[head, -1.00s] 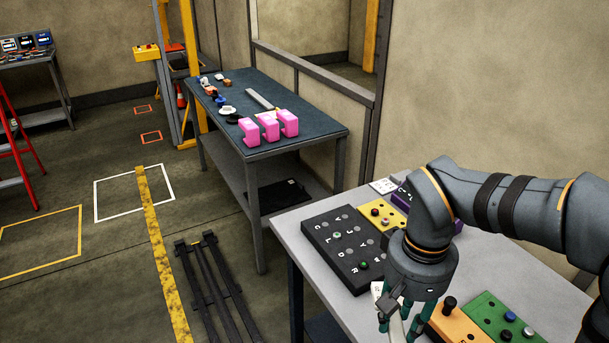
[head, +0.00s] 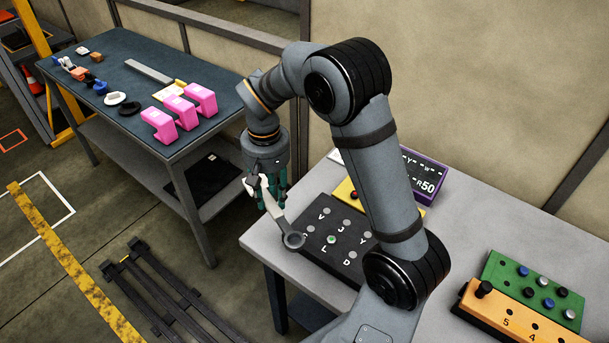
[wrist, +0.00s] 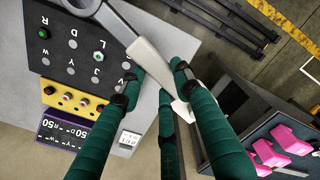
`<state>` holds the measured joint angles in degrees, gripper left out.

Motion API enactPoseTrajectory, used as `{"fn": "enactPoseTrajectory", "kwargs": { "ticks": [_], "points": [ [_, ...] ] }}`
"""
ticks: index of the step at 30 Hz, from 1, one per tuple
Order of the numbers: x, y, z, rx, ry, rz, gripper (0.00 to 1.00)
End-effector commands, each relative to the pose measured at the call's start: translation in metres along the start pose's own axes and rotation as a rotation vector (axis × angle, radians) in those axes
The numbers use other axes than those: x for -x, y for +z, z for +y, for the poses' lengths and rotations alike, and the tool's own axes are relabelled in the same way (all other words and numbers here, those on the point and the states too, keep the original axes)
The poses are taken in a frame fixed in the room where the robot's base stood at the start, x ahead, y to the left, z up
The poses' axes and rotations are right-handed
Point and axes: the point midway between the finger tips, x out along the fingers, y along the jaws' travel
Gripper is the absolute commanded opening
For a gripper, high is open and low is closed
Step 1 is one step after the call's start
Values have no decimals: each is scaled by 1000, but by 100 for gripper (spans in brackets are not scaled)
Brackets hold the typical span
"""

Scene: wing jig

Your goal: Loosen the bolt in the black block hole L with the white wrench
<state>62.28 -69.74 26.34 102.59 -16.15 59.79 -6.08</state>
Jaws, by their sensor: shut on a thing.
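The black block (head: 313,255) lies on the grey table with lettered holes. A green-topped bolt (head: 331,239) sits beside the letter L; it also shows in the wrist view (wrist: 102,45). My gripper (head: 270,207) is shut on the white wrench (head: 275,212), holding it by its pale handle (wrist: 155,65). The wrench slants down to its grey ring end (head: 293,240), which appears over the block's left part, left of the bolt. I cannot tell its height above the block. In the wrist view the ring is cut off by the top edge.
A yellow block (wrist: 65,98) and a purple R50 block (head: 428,175) stand behind the black block, partly behind my arm. Green (head: 535,285) and orange (head: 520,322) blocks stand at the right. A blue-topped table (head: 130,65) holds pink parts (head: 180,112).

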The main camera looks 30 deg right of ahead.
Motion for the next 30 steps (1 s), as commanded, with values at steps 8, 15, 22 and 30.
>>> {"fn": "enactPoseTrajectory", "kwargs": {
  "ticks": [8, 15, 22, 30],
  "points": [
    [-62, -37, 105, -44, -5, -3, 0],
    [-88, -39, 136, -50, -7, 3, 0],
    [-103, -39, 136, -50, -7, 3, 0],
    [-126, -39, 136, -51, -7, 2, 0]
  ]
}}
